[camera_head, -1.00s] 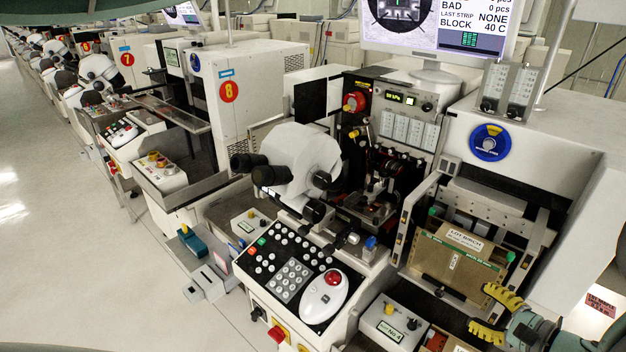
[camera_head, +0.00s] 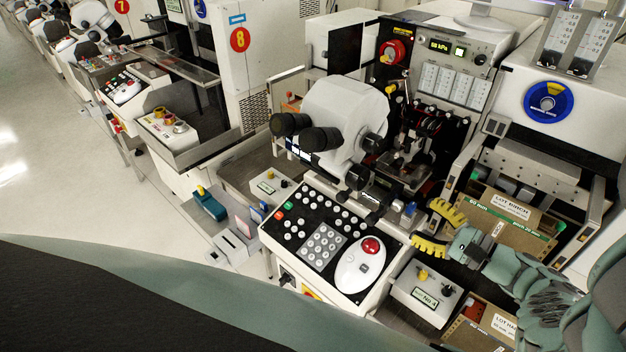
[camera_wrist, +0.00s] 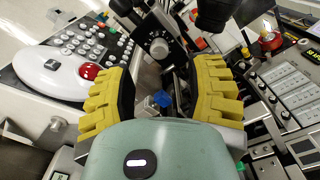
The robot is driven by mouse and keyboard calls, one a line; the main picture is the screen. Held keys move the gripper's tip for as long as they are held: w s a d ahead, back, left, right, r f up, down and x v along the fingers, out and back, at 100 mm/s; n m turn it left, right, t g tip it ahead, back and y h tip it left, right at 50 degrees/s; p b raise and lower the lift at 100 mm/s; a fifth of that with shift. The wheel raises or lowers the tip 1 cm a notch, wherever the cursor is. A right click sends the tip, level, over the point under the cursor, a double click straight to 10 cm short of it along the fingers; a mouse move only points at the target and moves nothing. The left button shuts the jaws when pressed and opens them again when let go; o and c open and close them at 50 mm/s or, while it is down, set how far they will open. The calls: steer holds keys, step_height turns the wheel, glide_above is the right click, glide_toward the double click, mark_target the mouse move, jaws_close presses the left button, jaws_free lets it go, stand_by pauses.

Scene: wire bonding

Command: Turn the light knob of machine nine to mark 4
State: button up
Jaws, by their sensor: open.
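The nearest machine, with a white microscope (camera_head: 345,115), shows no number that I can read. I cannot tell for certain which control is its light knob. A small blue-topped knob (camera_head: 410,208) stands right of the microscope base; it also shows in the wrist view (camera_wrist: 161,98), between the two fingers and close to the palm. A box marked "No 4" (camera_head: 425,292) carries a yellow and a black knob. My gripper (camera_head: 438,230) has yellow ribbed fingers spread apart, just right of the blue-topped knob. In the wrist view the gripper (camera_wrist: 166,80) is open, with nothing clasped.
A black keypad panel (camera_head: 300,228) with a white mouse-like control (camera_head: 360,270) lies left of my gripper. Cardboard lot boxes (camera_head: 515,235) sit at right. A blue dial (camera_head: 548,102) is on the white housing above. Machine 8 (camera_head: 240,39) stands behind left.

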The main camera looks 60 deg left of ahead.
mark_target(402, 208)
steer(key=x, duration=0.6)
steer(key=shift+s, duration=0.1)
steer(key=shift+o, duration=0.4)
jaws_close()
